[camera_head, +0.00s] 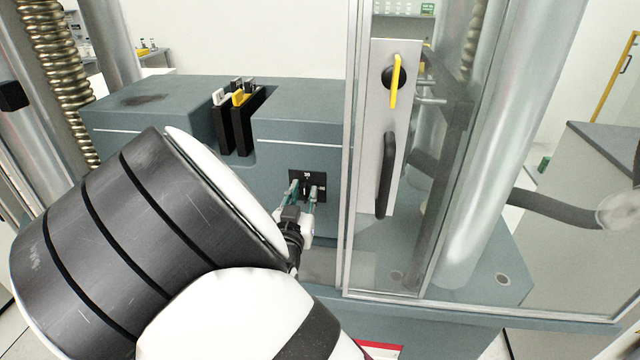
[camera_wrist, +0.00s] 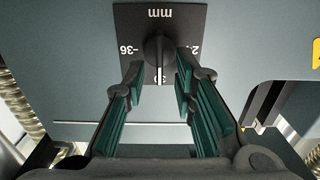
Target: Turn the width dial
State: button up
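The width dial (camera_wrist: 158,50) is a dark knob with a light pointer line, on a black plate (camera_wrist: 128,18) marked "mm" with several numbers around it. In the head view the black plate (camera_head: 320,178) sits on the front of the grey-blue machine, partly behind my gripper (camera_head: 303,193). In the wrist view my gripper (camera_wrist: 160,74) is open, its green-padded fingers to the left and right of the dial. Gaps show between the knob and both fingers; I cannot tell whether the tips reach the knob's depth.
Black slots with white and yellow-tipped pieces (camera_head: 240,98) are up and left of the dial. A clear door frame (camera_head: 351,150) with a black handle (camera_head: 386,175) and yellow lever (camera_head: 396,82) stands close on the right. A metal column (camera_head: 500,150) rises beyond it.

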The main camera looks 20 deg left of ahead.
jog(key=shift+w+a, duration=0.1)
jog(key=shift+w, duration=0.25)
grip_shut()
